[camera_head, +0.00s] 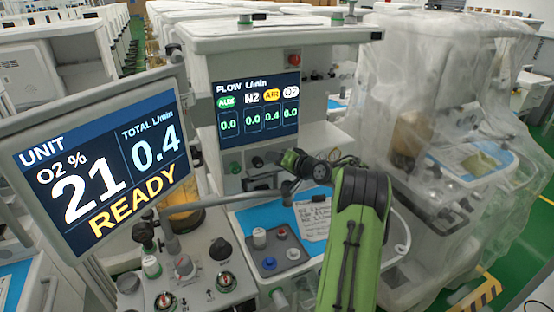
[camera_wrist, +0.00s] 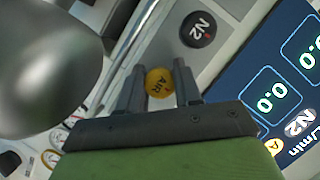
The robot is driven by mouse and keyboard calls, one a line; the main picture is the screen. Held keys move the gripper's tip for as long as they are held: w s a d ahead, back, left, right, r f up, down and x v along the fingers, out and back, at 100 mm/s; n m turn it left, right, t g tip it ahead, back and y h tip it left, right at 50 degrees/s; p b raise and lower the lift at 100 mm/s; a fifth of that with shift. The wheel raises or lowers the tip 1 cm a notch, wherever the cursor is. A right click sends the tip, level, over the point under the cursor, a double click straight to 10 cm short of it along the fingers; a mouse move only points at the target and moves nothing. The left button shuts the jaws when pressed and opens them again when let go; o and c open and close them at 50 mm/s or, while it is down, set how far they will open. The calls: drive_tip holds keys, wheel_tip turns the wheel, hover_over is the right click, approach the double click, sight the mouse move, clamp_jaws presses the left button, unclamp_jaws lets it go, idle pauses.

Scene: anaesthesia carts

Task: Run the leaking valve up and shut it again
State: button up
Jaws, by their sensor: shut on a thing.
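The yellow AIR knob (camera_wrist: 158,83) sits between the two fingers of my gripper (camera_wrist: 157,88) in the wrist view, and the jaws are shut on it. In the head view my gripper (camera_head: 281,158) is at the knob row under the flow screen, and it hides the AIR knob there. The black N2 knob (camera_wrist: 197,29) is beside it, apart from the fingers. The flow screen (camera_head: 258,107) reads AIR 0.4, with AUX, N2 and O2 at 0.0. The unit monitor (camera_head: 100,165) shows O2 21 %, total 0.4 L/min and READY.
A green-marked knob (camera_head: 235,168) is left on the same panel. A large grey rounded shape (camera_wrist: 45,60) fills the wrist view's left side. Below the panel is a blue worktop with a note card (camera_head: 313,217). A plastic-draped cart (camera_head: 440,130) stands close on the right.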

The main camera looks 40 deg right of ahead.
drive_tip(key=shift+f, duration=0.2)
drive_tip(key=o, duration=0.8)
drive_tip(key=shift+c, duration=0.2)
drive_tip(key=shift+r, duration=0.1)
drive_tip(key=v, duration=1.5)
drive_tip(key=shift+s+r, duration=0.15)
drive_tip(key=shift+s, duration=0.2)
